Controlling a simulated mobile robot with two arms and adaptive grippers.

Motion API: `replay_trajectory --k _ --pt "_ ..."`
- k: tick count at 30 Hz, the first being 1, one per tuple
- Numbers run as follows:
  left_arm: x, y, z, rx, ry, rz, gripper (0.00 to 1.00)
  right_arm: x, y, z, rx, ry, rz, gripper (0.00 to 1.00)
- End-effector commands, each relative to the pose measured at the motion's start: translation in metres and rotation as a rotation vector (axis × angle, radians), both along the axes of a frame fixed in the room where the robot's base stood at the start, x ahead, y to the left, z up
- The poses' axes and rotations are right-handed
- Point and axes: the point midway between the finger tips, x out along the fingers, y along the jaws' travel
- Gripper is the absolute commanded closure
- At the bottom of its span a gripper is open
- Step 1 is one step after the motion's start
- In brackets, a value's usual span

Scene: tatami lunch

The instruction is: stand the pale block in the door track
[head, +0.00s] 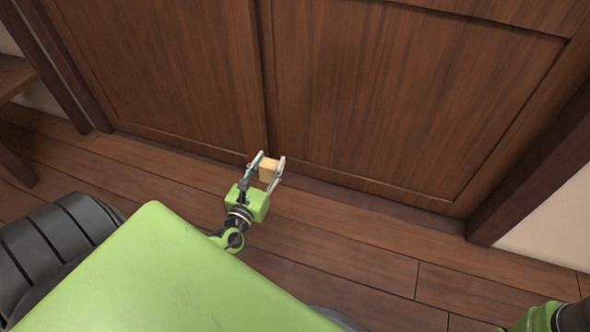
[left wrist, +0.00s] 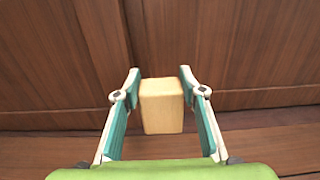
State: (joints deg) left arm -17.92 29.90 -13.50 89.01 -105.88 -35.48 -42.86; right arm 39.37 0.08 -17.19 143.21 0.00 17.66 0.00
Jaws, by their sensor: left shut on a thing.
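The pale block (head: 269,171) is between the fingers of my left gripper (head: 267,166), close in front of the wooden sliding doors. In the left wrist view the pale block (left wrist: 162,106) appears upright between the two fingertips of my left gripper (left wrist: 161,82), which is shut on it. The door track (head: 330,190) runs along the foot of the doors. Whether the block's underside touches the track or floor is hard to tell. My right gripper does not show; only a piece of green arm (head: 540,318) is at the lower right.
Dark wooden doors (head: 380,100) fill the back, with a post (head: 530,170) at the right. A wooden piece of furniture (head: 15,80) stands at the far left. The plank floor (head: 345,255) right of my left gripper is clear.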

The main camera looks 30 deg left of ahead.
Motion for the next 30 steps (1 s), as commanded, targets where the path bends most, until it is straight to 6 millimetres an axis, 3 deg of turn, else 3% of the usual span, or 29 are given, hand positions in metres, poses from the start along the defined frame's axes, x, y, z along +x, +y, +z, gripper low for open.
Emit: replay_trajectory --k 1,7,12,23,30 --pt "0.014 -0.004 -0.012 -0.004 -0.006 0.003 0.85 -0.003 0.000 -0.013 -0.001 -0.009 0.000 1.00" --pt "0.062 -0.019 -0.035 -0.006 -0.005 0.003 0.85 -0.003 0.000 -0.042 -0.001 -0.007 -0.001 1.00" --pt "0.083 -0.025 -0.065 -0.002 -0.001 0.002 0.85 -0.003 0.000 -0.070 -0.001 -0.007 -0.001 1.00" --pt "0.101 -0.031 -0.084 -0.001 0.000 0.001 0.85 -0.003 0.000 -0.088 -0.001 -0.007 -0.001 1.00" --pt "0.105 -0.032 -0.117 0.001 0.002 0.001 0.85 -0.003 0.000 -0.115 -0.001 -0.008 -0.001 1.00"
